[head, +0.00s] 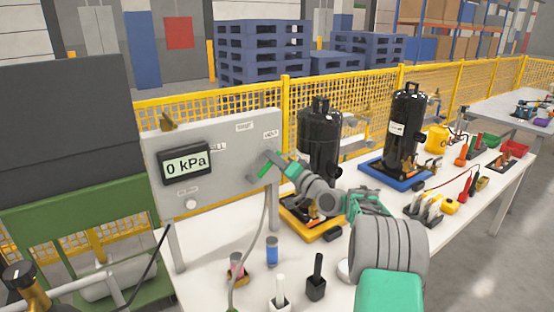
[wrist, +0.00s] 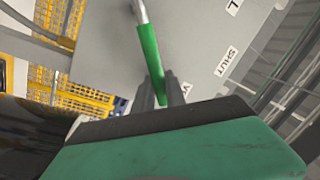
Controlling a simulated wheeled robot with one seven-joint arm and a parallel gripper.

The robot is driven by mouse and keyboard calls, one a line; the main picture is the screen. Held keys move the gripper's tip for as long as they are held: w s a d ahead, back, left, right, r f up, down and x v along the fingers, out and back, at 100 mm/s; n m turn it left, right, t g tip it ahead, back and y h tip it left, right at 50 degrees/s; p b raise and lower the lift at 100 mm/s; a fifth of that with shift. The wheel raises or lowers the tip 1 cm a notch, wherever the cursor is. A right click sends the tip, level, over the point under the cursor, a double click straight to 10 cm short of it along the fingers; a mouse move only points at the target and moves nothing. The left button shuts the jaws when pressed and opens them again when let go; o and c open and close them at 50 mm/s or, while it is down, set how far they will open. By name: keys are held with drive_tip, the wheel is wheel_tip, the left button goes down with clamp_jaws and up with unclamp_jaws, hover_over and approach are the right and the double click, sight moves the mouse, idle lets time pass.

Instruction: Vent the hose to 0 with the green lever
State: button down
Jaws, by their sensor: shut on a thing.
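The grey panel (head: 225,135) stands on legs at the left of the white table. Its display (head: 186,165) reads 0 kPa. The green lever (head: 264,170) is at the panel's right side, below a label (head: 271,134) that seems to read VENT. In the wrist view the green lever (wrist: 148,50) runs down from a metal stem to between my fingers. My gripper (wrist: 161,93) is shut on its lower end. In the head view my gripper (head: 272,160) is at the panel's right edge and partly hides the lever. A SHUT label (wrist: 226,61) shows to its right.
A grey hose (head: 264,225) hangs in front of the panel. Two black compressors (head: 320,140) (head: 405,125) stand on orange and blue bases. Small cylinders (head: 272,250) and black and white posts (head: 316,280) stand on the table near the front. A yellow mesh fence (head: 355,90) runs behind.

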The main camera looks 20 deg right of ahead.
drive_tip(key=c, duration=1.4)
unclamp_jaws()
drive_tip(key=shift+o, duration=0.2)
drive_tip(key=b+v, duration=0.1)
drive_tip(key=v, duration=0.6)
drive_tip(key=shift+s, duration=0.35)
drive_tip(key=shift+d, duration=0.15)
